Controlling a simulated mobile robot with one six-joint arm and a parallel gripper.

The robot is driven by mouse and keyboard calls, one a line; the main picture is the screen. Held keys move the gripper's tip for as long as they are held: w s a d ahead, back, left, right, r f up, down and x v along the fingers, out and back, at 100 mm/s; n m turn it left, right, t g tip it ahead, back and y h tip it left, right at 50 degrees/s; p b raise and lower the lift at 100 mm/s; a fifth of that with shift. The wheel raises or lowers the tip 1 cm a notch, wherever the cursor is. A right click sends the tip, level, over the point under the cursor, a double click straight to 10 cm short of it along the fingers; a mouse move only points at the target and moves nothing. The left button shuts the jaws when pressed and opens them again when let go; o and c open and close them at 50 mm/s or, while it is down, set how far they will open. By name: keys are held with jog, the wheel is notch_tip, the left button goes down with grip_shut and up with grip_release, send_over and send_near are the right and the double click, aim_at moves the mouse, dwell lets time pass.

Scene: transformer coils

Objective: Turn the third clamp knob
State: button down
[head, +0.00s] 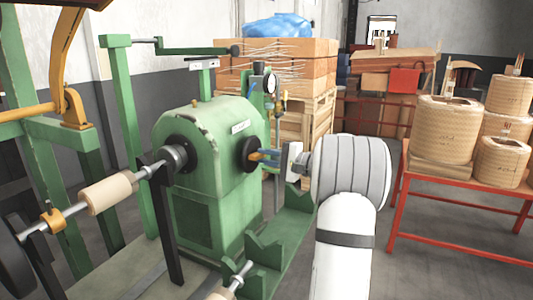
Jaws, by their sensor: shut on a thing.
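My gripper (275,157) reaches in from the right at the black round faceplate (248,154) on the right side of the green winding machine (212,165). Its jaws are shut on a small part in front of the faceplate, which looks like a clamp knob. Small blue and orange parts show at the jaws. The knob itself is too small and covered to make out, and I cannot tell which knob it is or how far it is turned. My white arm hides what lies behind it.
A shaft with a wooden roller (108,191) and an orange collar (53,220) extends left from the machine. Green V-shaped supports (262,250) stand below my gripper. A red table (455,246) with wound coils (445,128) is on the right. Wooden crates (300,62) stand behind.

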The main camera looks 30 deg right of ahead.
jog(key=m+p, duration=0.4)
jog(key=m, duration=0.2)
jog(key=shift+a+m+p, duration=0.1)
jog(key=shift+m+p, duration=0.2)
jog(key=m+p, duration=0.2)
jog(key=m, duration=0.1)
jog(key=shift+s+f+p, duration=0.1)
jog(key=shift+f+p, duration=0.05)
jog(key=shift+p, duration=0.15)
jog(key=shift+a+f+m+p, duration=0.1)
jog(key=shift+f+m+p, duration=0.05)
jog(key=shift+m+p, duration=0.75)
jog(key=shift+f+m, duration=0.1)
jog(key=shift+m, duration=0.2)
jog(key=c, duration=1.4)
grip_release()
jog(key=shift+o, duration=0.2)
jog(key=shift+s, duration=0.1)
